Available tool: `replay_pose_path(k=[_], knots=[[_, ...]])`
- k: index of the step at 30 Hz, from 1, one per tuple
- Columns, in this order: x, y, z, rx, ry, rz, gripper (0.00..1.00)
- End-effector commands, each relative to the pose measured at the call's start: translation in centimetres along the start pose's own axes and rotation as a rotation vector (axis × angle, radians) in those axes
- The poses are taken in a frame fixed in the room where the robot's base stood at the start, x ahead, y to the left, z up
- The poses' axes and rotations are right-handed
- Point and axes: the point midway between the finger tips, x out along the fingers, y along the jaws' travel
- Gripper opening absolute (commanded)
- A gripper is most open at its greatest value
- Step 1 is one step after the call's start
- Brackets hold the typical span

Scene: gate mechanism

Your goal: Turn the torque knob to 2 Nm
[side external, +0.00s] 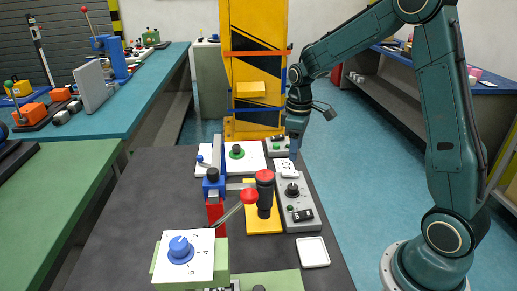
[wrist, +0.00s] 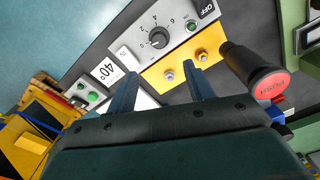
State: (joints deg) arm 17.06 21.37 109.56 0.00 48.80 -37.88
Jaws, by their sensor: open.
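Two numbered knobs show, and I cannot tell by label which is the torque knob. A black knob (side external: 292,189) sits on a grey panel (side external: 301,222); in the wrist view the knob (wrist: 158,40) has a numbered dial around it. A blue knob (side external: 180,248) sits on a white plate marked 2, 4 and 6 (side external: 203,250) at the table's front. My gripper (side external: 293,158) is above the far end of the grey panel. In the wrist view its two fingers (wrist: 161,88) are apart with nothing between them, short of the black knob and not touching it.
A black post with a red PUSH top (side external: 265,177) stands on a yellow plate (side external: 262,222) beside the grey panel. A red-balled lever (side external: 248,196) leans near it. The dark table (side external: 120,225) is clear at left.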

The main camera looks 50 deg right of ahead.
Motion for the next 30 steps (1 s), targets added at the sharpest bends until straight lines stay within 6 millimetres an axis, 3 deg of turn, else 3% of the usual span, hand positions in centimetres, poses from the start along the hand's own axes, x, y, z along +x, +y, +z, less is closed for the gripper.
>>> replay_pose_path(k=[14, 20, 30], knots=[[1.2, 0.2, 0.0, -0.004, -0.005, -0.004, 0.52], [3.2, 0.1, 0.0, -0.004, -0.006, -0.005, 0.52], [8.3, 0.1, 0.0, -0.003, -0.008, -0.006, 0.52]])
